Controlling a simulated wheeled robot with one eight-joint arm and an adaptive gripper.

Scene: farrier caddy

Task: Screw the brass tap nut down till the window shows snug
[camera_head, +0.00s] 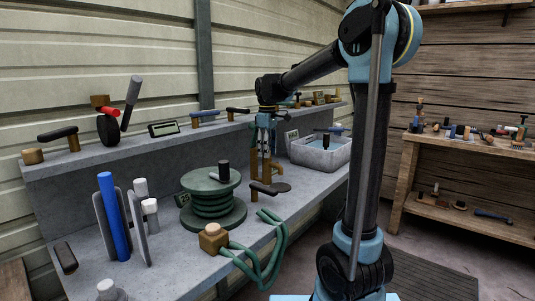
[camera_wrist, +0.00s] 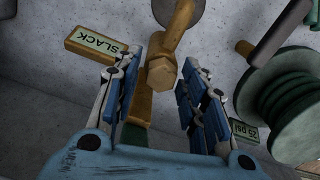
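The brass tap nut (camera_wrist: 162,74), a hex piece on a brass tap body (camera_wrist: 180,30), lies between the fingers of my gripper (camera_wrist: 172,66) in the wrist view. The fingers are apart, with a gap at the right finger; whether the left finger touches the nut I cannot tell. The window (camera_wrist: 92,43) beside the nut reads SLACK. In the head view my gripper (camera_head: 265,138) points down over the brass tap stand (camera_head: 254,164) on the bench; the nut itself is too small to make out there.
A grey water basin (camera_head: 320,153) is to the right. A black-handled lever (camera_head: 270,188) is in front. A raised shelf (camera_head: 140,149) runs behind.

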